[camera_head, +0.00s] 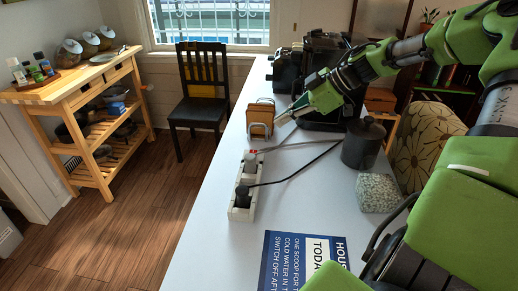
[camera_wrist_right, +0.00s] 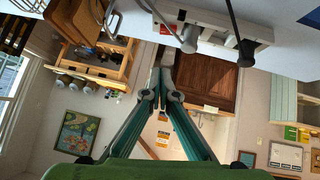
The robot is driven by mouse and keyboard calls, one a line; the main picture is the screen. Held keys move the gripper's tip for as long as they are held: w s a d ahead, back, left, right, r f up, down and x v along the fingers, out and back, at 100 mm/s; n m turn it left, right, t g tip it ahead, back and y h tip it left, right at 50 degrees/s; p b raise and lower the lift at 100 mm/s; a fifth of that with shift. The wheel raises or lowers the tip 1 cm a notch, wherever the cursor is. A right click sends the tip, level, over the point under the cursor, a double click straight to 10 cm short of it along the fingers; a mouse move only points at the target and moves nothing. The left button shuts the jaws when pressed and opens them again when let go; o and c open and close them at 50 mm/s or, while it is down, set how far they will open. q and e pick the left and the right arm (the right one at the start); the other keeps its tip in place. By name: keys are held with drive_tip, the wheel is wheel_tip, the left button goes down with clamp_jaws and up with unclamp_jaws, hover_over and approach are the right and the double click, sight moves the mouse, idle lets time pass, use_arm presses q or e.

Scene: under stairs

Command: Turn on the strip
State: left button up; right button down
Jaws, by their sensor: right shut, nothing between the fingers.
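In the right wrist view the strip (camera_wrist_right: 218,27) crosses the top of the picture. My right gripper (camera_head: 278,124) is shut and empty, just beyond and to the right of the strip's far end, apart from it in the picture. Its closed fingertips (camera_wrist_right: 167,66) point toward the strip in the wrist view. My left gripper is not in view.
A wooden holder (camera_head: 260,119) stands just beyond the strip. A dark canister (camera_head: 362,143), a speckled block (camera_head: 376,193) and a blue sign (camera_head: 300,260) are on the table (camera_head: 205,225). Black machines stand at the back.

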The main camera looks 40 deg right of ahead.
drive_tip(key=shift+s+a+r, duration=0.1)
idle(0.3)
drive_tip(key=x, duration=1)
drive_tip(key=shift+d+f+p, duration=0.2)
drive_tip(key=shift+f+p, duration=0.15)
drive_tip(key=shift+f, duration=0.85)
drive_tip(key=shift+w+d+f, duration=0.15)
drive_tip(key=shift+w+f, duration=0.1)
drive_tip(key=shift+f, duration=0.5)
drive_tip(key=shift+f, duration=0.1)
